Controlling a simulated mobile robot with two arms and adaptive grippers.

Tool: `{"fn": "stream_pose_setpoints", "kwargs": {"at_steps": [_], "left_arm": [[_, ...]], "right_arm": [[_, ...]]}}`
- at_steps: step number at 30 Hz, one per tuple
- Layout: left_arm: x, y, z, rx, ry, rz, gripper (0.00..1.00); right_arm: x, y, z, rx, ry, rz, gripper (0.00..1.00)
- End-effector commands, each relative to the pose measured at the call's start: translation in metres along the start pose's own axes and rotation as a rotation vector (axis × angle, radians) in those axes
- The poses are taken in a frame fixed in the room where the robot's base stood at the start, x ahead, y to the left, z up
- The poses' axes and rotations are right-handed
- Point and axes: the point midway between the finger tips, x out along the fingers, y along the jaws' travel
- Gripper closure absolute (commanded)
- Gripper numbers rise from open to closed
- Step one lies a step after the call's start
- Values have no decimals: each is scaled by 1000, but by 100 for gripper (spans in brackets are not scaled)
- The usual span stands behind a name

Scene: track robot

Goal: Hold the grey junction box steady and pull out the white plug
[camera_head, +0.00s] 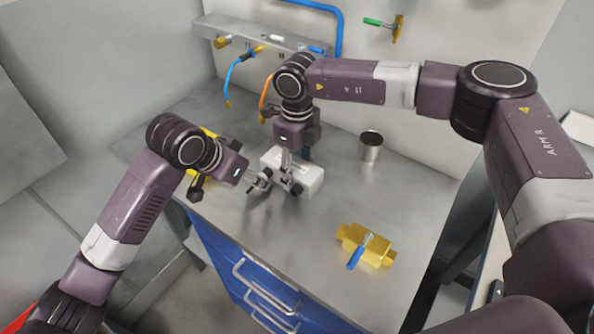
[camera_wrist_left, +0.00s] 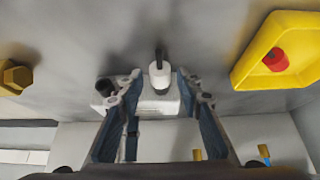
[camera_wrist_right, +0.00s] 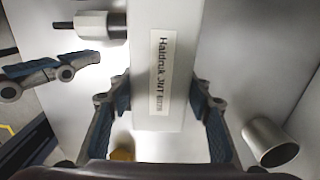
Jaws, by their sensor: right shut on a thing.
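The grey junction box (camera_head: 312,178) is a pale block on the metal bench, partly hidden by my grippers. Its label shows in the right wrist view (camera_wrist_right: 185,65). My right gripper (camera_head: 287,178) comes down from above and is shut on the box, one finger on each side (camera_wrist_right: 160,105). The white plug (camera_wrist_right: 92,25) sticks out of the box's side, with a dark cable end. In the left wrist view the plug (camera_wrist_left: 159,75) stands between the spread fingers of my left gripper (camera_wrist_left: 158,82), with a gap on both sides. My left gripper (camera_head: 260,180) is open beside the box.
A metal cup (camera_head: 371,148) stands right of the box. A brass valve block (camera_head: 352,238) with a blue handle lies near the front right. A yellow tray (camera_wrist_left: 250,72) with a red item (camera_wrist_left: 276,60) lies close to my left gripper. Cables hang from a wall rail (camera_head: 262,38) behind.

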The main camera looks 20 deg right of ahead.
Motion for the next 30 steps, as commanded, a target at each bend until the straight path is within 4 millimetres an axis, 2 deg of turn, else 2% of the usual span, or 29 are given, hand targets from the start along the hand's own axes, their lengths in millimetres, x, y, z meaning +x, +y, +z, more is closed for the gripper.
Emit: {"fn": "stream_pose_setpoints", "kwargs": {"at_steps": [3, 10, 30], "left_arm": [[16, 0, 0, -1, -1, 1, 67], [33, 0, 0, -1, 0, -1, 67], [36, 0, 0, -1, 1, -1, 67]], "right_arm": [[0, 0, 0, 0, -1, 0, 83], [0, 0, 0, 0, -1, 0, 83], [0, 0, 0, 0, -1, 0, 83]]}}
